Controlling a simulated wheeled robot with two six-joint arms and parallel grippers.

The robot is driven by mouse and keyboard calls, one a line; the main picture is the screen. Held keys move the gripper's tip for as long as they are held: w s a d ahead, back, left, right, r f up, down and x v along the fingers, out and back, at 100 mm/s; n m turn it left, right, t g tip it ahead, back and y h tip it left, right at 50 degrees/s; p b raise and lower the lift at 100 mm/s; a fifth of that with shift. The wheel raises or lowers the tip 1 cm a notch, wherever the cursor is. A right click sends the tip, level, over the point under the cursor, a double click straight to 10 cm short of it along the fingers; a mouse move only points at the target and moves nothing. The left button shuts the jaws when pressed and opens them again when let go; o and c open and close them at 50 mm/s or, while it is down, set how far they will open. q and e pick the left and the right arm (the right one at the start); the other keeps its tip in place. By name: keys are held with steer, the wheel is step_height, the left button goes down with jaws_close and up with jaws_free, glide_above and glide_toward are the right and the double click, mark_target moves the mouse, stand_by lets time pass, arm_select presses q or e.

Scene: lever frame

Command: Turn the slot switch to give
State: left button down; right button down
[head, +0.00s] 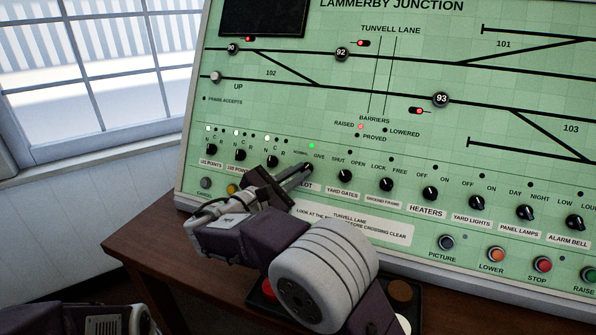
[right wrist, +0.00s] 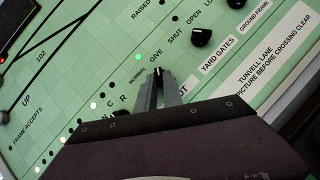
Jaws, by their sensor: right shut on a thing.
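The slot switch (right wrist: 159,71) is a small black knob on the green panel, under the words NORMAL and GIVE. Its label is mostly covered by my gripper; only "LOT" shows in the head view. My right gripper (head: 304,170) is shut on the knob, and its two grey fingers also show in the right wrist view (right wrist: 157,82). The fingers hide most of the knob, so I cannot tell for sure which way it points. A small green lamp (head: 311,145) is lit by the word GIVE. My left gripper's fingers are not in view.
The yard gates knob (head: 344,174) stands just right of the slot switch, with more knobs in that row. A black points knob (head: 272,161) is close on the left. Push buttons (head: 496,254) line the lower right. The wooden desk (head: 150,240) lies below.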

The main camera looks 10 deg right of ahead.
steer(key=shift+r, duration=0.1)
stand_by(0.4)
steer(key=c, duration=1.7)
jaws_free()
steer(key=shift+o, duration=1.1)
steer(key=shift+w+d, duration=0.1)
steer(key=p+v, duration=0.2)
steer(key=v, duration=0.7)
